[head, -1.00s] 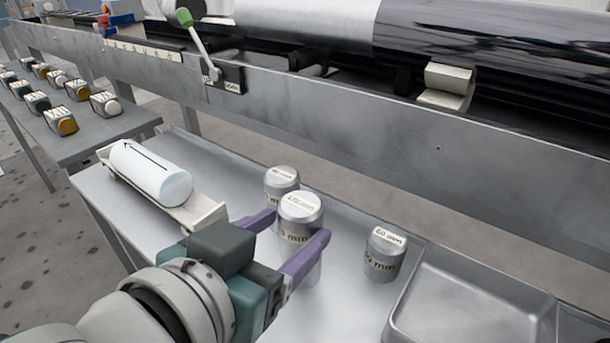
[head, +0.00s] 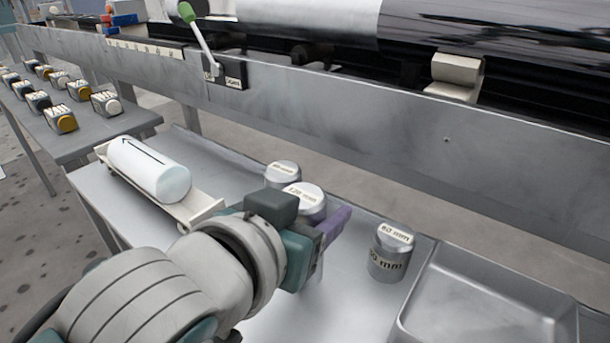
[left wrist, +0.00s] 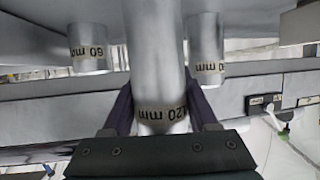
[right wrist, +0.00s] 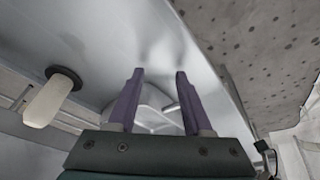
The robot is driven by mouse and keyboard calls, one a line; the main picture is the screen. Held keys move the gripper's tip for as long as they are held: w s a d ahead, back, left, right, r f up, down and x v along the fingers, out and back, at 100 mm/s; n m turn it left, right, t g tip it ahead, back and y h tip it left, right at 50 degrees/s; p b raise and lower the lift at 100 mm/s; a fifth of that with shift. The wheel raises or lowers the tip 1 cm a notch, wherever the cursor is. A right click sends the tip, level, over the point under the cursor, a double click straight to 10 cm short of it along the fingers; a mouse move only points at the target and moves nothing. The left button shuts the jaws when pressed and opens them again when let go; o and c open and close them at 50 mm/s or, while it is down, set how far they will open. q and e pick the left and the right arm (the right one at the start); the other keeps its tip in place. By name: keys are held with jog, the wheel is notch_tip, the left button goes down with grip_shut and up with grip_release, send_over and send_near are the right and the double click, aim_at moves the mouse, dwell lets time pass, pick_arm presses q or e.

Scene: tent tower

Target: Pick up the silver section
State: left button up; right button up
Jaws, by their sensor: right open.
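A silver cylinder marked 120 mm (head: 305,194) stands upright on the grey bench (head: 350,310). A silver cylinder with an unreadable label (head: 281,172) stands behind it, and a silver one marked 60 mm (head: 390,252) stands to its right. My left gripper (head: 318,222) is at the 120 mm cylinder. In the left wrist view its purple fingers (left wrist: 160,105) lie on both sides of that cylinder (left wrist: 157,50); whether they press on it is unclear. My right gripper (right wrist: 159,76) is open and empty, seen only in its wrist view.
A white cylinder with an arrow (head: 150,170) lies in a cradle at the bench's left. An empty metal tray (head: 480,300) is at right. A long metal beam (head: 380,115) with a silver and black tube (head: 310,14) runs behind. Small labelled blocks (head: 60,118) sit on a side table.

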pick_arm(q)
grip_shut()
jog(key=shift+r, duration=0.1)
dwell(0.3)
